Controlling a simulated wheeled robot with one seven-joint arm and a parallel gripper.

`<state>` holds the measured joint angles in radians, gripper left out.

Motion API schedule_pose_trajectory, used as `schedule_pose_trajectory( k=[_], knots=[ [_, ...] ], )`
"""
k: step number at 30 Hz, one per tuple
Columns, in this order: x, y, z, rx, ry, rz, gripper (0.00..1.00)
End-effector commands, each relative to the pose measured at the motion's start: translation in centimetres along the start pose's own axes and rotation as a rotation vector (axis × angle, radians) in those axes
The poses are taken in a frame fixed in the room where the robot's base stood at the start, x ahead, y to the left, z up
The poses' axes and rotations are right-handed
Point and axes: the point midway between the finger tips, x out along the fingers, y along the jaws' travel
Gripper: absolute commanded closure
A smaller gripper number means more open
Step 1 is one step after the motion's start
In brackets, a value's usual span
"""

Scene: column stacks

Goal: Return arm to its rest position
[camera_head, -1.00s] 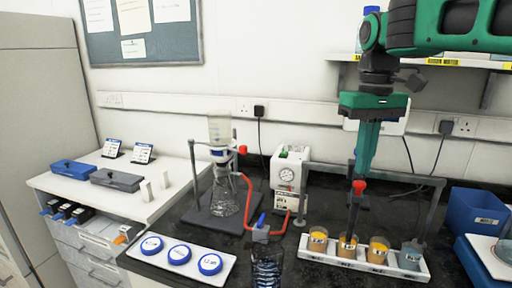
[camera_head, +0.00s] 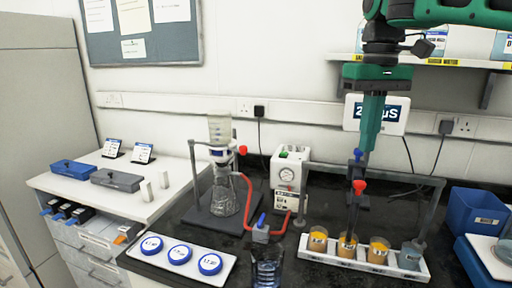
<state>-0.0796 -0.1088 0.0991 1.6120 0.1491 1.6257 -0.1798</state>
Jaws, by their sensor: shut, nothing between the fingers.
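My gripper (camera_head: 368,148) is green and points down at the right of centre, with its long fingers shut and nothing between them. It shows in front of the wall, above the white tray (camera_head: 325,255) that holds several cups. I cannot tell the exact gap between the fingertips and the stirrer's top. My green arm comes in from the upper right.
A grey frame (camera_head: 432,210) stands behind the cups. A filter flask (camera_head: 224,190) with a red hose and a white pump (camera_head: 289,172) stand left of my gripper. A shelf (camera_head: 460,63) with bottles is behind my arm. Blue-lidded dishes (camera_head: 179,254) lie at front left.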

Motion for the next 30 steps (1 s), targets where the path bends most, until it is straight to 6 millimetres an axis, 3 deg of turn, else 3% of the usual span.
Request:
schedule_pose_trajectory(
  k=[5,8,11,15,21,27,30],
  knots=[
    [0.3,0.3,0.2,0.010,-0.001,0.001,1.00],
    [1.6,1.8,1.3,0.056,-0.003,0.006,1.00],
    [4.2,4.5,3.6,0.148,-0.004,0.014,1.00],
    [9.4,8.7,8.6,0.312,-0.007,0.021,1.00],
    [17.2,12.3,17.0,0.537,-0.006,0.016,1.00],
    [23.6,12.7,23.8,0.701,-0.007,0.000,1.00],
    [25.3,12.4,25.6,0.743,-0.007,-0.007,1.00]
  ],
)
